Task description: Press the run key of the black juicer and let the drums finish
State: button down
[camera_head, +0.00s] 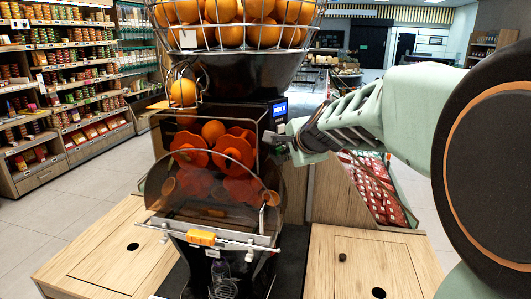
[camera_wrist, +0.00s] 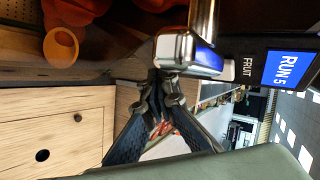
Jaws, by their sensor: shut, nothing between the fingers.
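The black juicer (camera_head: 215,75) stands in the middle of the head view, with red drums (camera_head: 236,152) behind a clear cover. A small lit blue display (camera_head: 279,108) is on its right side. In the wrist view this display (camera_wrist: 289,69) reads "RUN 5", beside the word "FRUIT". A silver block with a blue face (camera_wrist: 190,53) sits next to it; I cannot tell whether it is the run key. My gripper (camera_head: 284,140) is shut and empty, just below the display. In the wrist view its fingertips (camera_wrist: 163,82) are close to the silver block; contact is unclear.
A wire basket of oranges (camera_head: 240,33) tops the juicer. One orange (camera_head: 183,92) sits in the feed at left, another (camera_head: 213,131) by the drums. Wooden counter tops (camera_head: 365,255) flank the juicer. Stocked shelves (camera_head: 70,75) stand at left; red packets (camera_head: 370,190) lie behind my arm.

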jog(key=shift+s+d+b, duration=0.5)
jog(key=shift+s+b, duration=0.05)
jog(key=shift+s, duration=0.1)
